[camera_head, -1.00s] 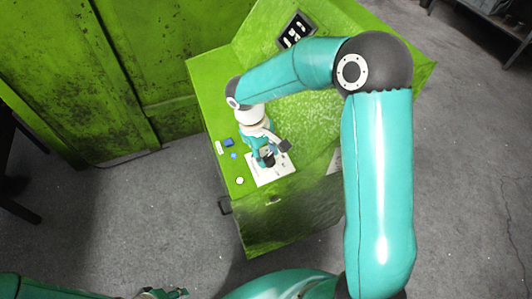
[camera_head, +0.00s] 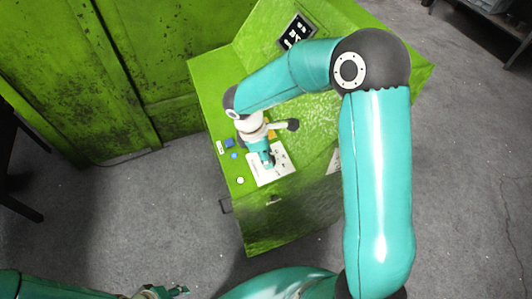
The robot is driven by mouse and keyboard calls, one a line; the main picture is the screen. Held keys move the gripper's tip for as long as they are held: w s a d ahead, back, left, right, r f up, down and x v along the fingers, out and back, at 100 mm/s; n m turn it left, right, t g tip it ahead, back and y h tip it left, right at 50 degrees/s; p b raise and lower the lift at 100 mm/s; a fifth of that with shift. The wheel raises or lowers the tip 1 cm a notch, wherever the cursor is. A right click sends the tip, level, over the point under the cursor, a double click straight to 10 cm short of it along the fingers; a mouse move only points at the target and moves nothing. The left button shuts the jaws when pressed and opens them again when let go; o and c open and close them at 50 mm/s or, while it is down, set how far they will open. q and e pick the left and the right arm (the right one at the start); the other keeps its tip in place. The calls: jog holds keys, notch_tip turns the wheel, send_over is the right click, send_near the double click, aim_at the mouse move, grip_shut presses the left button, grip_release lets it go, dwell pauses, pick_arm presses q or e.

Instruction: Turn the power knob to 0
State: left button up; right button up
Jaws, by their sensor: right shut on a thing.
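The white control plate (camera_head: 284,172) lies on the sloping green top of the press console. My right gripper (camera_head: 268,163) points down onto this plate and is shut on the power knob, which its fingers and wrist hide. The knob's pointer and the 0 mark cannot be read at this size. My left gripper (camera_head: 167,292) is at the bottom edge, far from the console and partly cut off; its jaw opening is too small to tell.
The green console (camera_head: 233,193) also has blue buttons (camera_head: 229,143) and a round white button (camera_head: 240,180) left of the plate. A black panel (camera_head: 297,31) is on its raised back. Green doors (camera_head: 60,70) stand at left.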

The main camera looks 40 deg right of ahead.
jog(key=shift+w+n, duration=0.15)
jog(key=shift+n, duration=0.35)
jog(key=shift+r, duration=0.1)
jog(key=o, duration=1.1)
jog(key=shift+o, duration=0.2)
jog(key=s+v, duration=0.1)
jog(key=v, duration=1)
jog(key=shift+w+a+r, duration=0.15)
jog(key=shift+w+r, duration=0.25)
jog(key=shift+w, duration=0.05)
